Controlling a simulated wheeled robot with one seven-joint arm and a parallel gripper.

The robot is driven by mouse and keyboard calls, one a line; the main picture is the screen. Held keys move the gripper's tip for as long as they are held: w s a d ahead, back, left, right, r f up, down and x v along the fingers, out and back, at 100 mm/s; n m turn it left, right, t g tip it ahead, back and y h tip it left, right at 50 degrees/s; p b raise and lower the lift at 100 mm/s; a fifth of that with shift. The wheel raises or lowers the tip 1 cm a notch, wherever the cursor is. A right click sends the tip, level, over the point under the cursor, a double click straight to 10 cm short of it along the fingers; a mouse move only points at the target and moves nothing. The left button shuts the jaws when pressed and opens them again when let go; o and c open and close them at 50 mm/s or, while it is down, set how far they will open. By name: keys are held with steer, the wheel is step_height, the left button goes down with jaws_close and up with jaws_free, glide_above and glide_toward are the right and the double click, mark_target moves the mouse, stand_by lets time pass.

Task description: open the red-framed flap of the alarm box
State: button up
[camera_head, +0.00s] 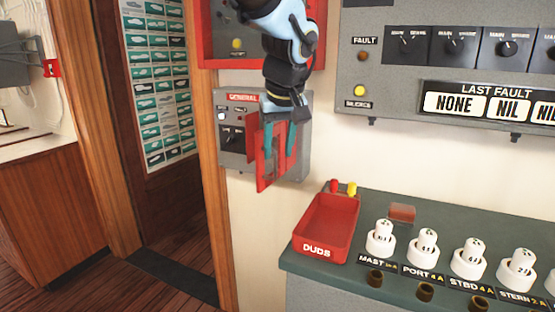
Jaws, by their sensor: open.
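The grey alarm box (306,125) is on the cream wall left of centre, with a red "GENERAL" label (243,97) at its top. A dark switch (232,136) shows on its left part. The red-framed flap (262,181) appears swung out from the box face, standing at an angle over its right part. My gripper (279,156) comes from above with its teal fingers pointing down at the flap. It is open, one finger left and one right within the flap's outline. Whether either finger touches the frame I cannot tell.
A larger red-framed panel (212,50) is just above the box, close behind my arm. Below right is a green-topped console (370,205) with a red "DUDS" tray (317,252) and several white knobs. A wooden door frame (205,150) runs close left of the box.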

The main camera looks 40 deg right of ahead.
steer(key=b+v, duration=0.1)
steer(key=v, duration=0.6)
steer(key=shift+r, duration=0.2)
